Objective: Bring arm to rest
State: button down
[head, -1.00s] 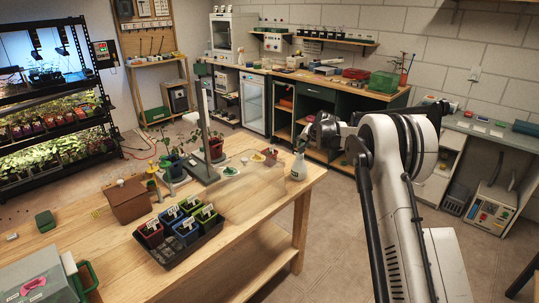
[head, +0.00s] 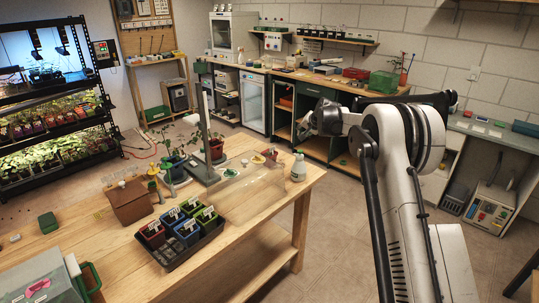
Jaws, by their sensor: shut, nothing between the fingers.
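My arm rises from the bottom right of the head view and folds at its big joint. My gripper (head: 303,127) is at the arm's far end, in front of the green cabinets and past the right edge of the wooden table (head: 262,235). It appears small, dark and shut, with nothing seen in it. It is apart from the table and everything on it.
On the table stand a black tray (head: 168,262) of labelled pots, a brown cardboard box (head: 130,201), potted plants, a grey upright stand (head: 206,172) and a white bottle (head: 298,167). A lit seedling rack (head: 60,110) stands left. Floor right of the table is clear.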

dwell(0.5)
jog(key=shift+s+r, duration=0.3)
jog(key=shift+r, duration=0.05)
jog(key=s+a+r+n+h, duration=0.1)
jog(key=s+r, duration=0.7)
jog(key=s, duration=0.3)
jog(key=s+r+n, duration=0.1)
jog(key=s+r, duration=0.6)
jog(key=s, duration=0.4)
jog(key=s+r+n+b, duration=0.1)
jog(key=s+r, duration=0.2)
jog(key=s, duration=1.7)
jog(key=s+f+n+h, duration=0.1)
jog(key=s+f, duration=0.5)
jog(key=s, duration=0.6)
jog(key=s+f+n+g+h, duration=0.1)
jog(key=s+f, duration=0.4)
jog(key=s, duration=0.8)
jog(key=shift+s+d+f+b, duration=0.3)
jog(key=shift+d+f+b, duration=0.1)
jog(key=shift+d+b, duration=0.05)
